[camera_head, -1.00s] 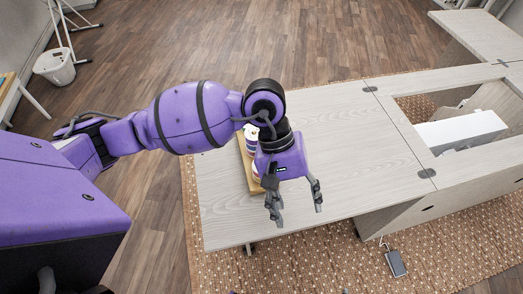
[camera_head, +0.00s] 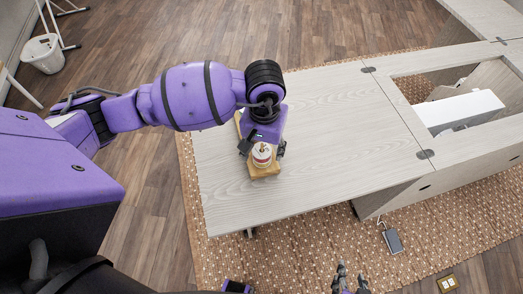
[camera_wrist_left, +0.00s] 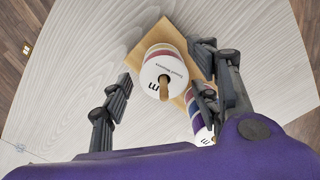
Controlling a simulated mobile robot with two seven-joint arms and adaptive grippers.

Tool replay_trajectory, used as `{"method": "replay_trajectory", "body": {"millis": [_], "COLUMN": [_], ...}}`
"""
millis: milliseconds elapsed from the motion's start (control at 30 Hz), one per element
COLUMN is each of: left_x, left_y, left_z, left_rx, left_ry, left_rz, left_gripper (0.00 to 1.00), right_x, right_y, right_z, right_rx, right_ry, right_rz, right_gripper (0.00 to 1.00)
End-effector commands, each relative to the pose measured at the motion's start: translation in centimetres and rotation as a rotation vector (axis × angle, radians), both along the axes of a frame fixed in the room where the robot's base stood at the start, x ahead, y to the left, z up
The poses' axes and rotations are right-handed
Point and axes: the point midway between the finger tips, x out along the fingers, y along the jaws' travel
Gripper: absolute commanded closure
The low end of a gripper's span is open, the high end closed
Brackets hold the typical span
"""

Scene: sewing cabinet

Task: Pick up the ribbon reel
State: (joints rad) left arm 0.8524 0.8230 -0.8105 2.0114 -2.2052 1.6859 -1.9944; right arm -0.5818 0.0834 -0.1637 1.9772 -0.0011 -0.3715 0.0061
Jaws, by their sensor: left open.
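A ribbon reel (camera_head: 262,157) with a white face sits on a wooden peg of a small wooden stand (camera_head: 263,172) on the table. The left wrist view also shows this reel (camera_wrist_left: 158,70), with dark lettering and the peg through its centre. My left gripper (camera_head: 262,149) is open over it. In the wrist view its fingers (camera_wrist_left: 160,68) stand on either side of the reel, with a gap visible on the left. A second reel (camera_wrist_left: 203,118) is partly hidden behind the right finger. My right gripper (camera_head: 351,279) is at the bottom edge, partly cut off.
The pale wooden table (camera_head: 330,125) is clear to the right of the stand. A cabinet opening with a white machine (camera_head: 460,110) lies further right. A foot pedal (camera_head: 392,241) rests on the patterned rug (camera_head: 300,255).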

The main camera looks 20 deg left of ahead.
Motion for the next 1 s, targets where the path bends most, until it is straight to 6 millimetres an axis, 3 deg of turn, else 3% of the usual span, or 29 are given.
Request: {"method": "replay_trajectory", "body": {"millis": [200,500,767,1000], "left_x": [0.0,0.0,0.0,0.1], "left_y": [0.0,0.0,0.0,0.0], "left_z": [-0.1,-0.1,0.1,3.6], "left_rx": [-0.001,-0.001,-0.001,-0.002], "left_ry": [0.001,0.001,0.000,-0.005], "left_rz": [0.000,0.000,0.000,-0.002], "left_gripper": [0.45,0.84,0.84,0.84], "right_x": [-0.1,0.0,0.0,-0.2], "right_y": [0.0,0.1,0.2,0.2], "right_z": [0.0,0.0,0.0,-0.3], "right_rx": [0.001,0.002,0.004,0.003], "right_ry": [0.002,0.001,-0.001,0.002], "right_rz": [0.000,-0.001,-0.003,-0.002], "right_gripper": [0.60,0.60,0.60,0.60]}}
